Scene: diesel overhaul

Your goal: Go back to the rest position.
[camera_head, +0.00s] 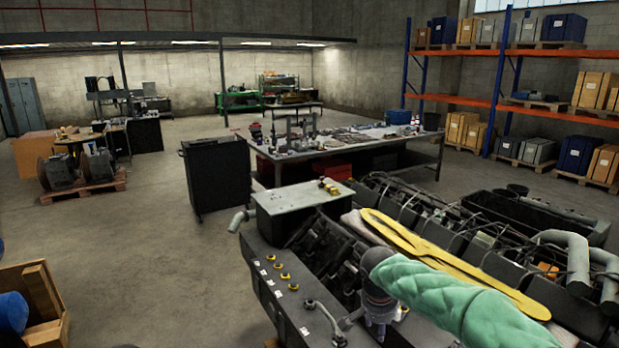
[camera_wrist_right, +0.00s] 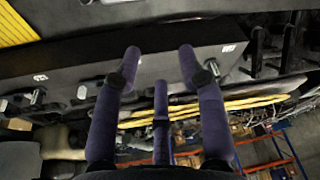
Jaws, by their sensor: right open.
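My right arm, in a green padded sleeve, comes in from the lower right of the head view. My right gripper (camera_head: 380,312) hangs at its end over the near part of the diesel engine (camera_head: 265,290). In the right wrist view my gripper (camera_wrist_right: 160,62) shows spread purple fingers with nothing between them. A grey engine side with bolts (camera_wrist_right: 160,75) lies behind the fingers; I cannot tell whether they touch it. My left gripper is not in view.
A yellow flat piece (camera_head: 440,258) lies across the engine near my right arm. Grey pipes (camera_head: 577,265) stand at the right. A black cabinet (camera_head: 218,175) and a workbench (camera_head: 340,150) stand behind. The floor at left is mostly open, with a wooden crate (camera_head: 40,292) at lower left.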

